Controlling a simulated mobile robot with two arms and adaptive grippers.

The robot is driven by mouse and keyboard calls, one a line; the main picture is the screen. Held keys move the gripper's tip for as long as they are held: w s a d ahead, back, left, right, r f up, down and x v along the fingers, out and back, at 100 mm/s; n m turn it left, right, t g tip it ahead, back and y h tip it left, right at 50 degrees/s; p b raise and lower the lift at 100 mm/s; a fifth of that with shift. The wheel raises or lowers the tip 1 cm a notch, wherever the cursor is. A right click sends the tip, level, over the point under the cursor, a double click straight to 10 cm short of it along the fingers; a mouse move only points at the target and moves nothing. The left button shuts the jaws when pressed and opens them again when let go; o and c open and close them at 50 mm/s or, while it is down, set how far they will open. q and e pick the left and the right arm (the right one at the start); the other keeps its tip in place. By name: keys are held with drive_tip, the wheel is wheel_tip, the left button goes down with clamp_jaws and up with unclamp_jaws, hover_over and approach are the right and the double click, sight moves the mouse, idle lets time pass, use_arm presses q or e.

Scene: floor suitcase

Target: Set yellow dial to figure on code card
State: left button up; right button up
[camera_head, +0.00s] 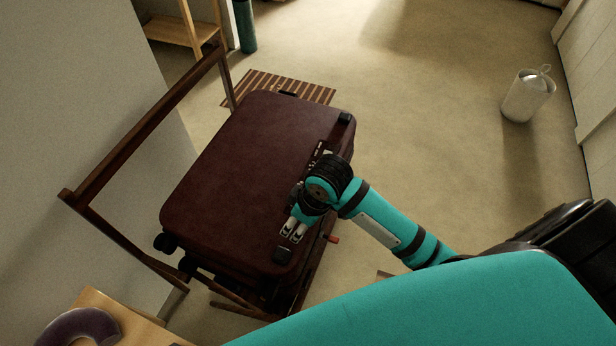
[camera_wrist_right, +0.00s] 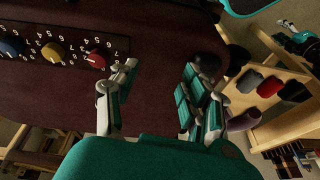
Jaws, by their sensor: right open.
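A dark maroon suitcase (camera_head: 240,150) lies flat on a wooden rack. Its dark dial panel (camera_head: 320,152) is partly hidden by my right arm in the head view. In the right wrist view the yellow dial (camera_wrist_right: 52,52) sits between a blue dial (camera_wrist_right: 12,47) and a red dial (camera_wrist_right: 96,59), with pale figures around them. The yellow dial's exact setting is too small to read. My right gripper (camera_head: 293,231) is open and empty over the suitcase's near right part; its fingers (camera_wrist_right: 160,78) are apart, beside the red dial. I cannot make out a code card. My left gripper is out of view.
A brown wooden frame (camera_head: 140,125) rises left of the suitcase by the wall. A striped mat (camera_head: 285,86) lies behind it. A pale canister (camera_head: 527,95) stands at the right. A wooden surface with a purple ring-shaped cushion (camera_head: 80,328) is at lower left. Floor right of the suitcase is mostly clear.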

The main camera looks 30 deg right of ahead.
drive_tip(key=w+d+r+n+g+h, duration=0.2)
drive_tip(key=w+d+r+n+g, duration=0.1)
drive_tip(key=w+d+r, duration=0.8)
drive_tip(key=f, duration=0.4)
drive_tip(key=a+f, duration=0.1)
drive_tip(key=f, duration=0.4)
drive_tip(key=a+f, duration=0.1)
drive_tip(key=f, duration=0.4)
drive_tip(key=shift+w+f+p, duration=0.25)
drive_tip(key=shift+w+p, duration=0.05)
drive_tip(key=shift+w, duration=0.05)
clamp_jaws()
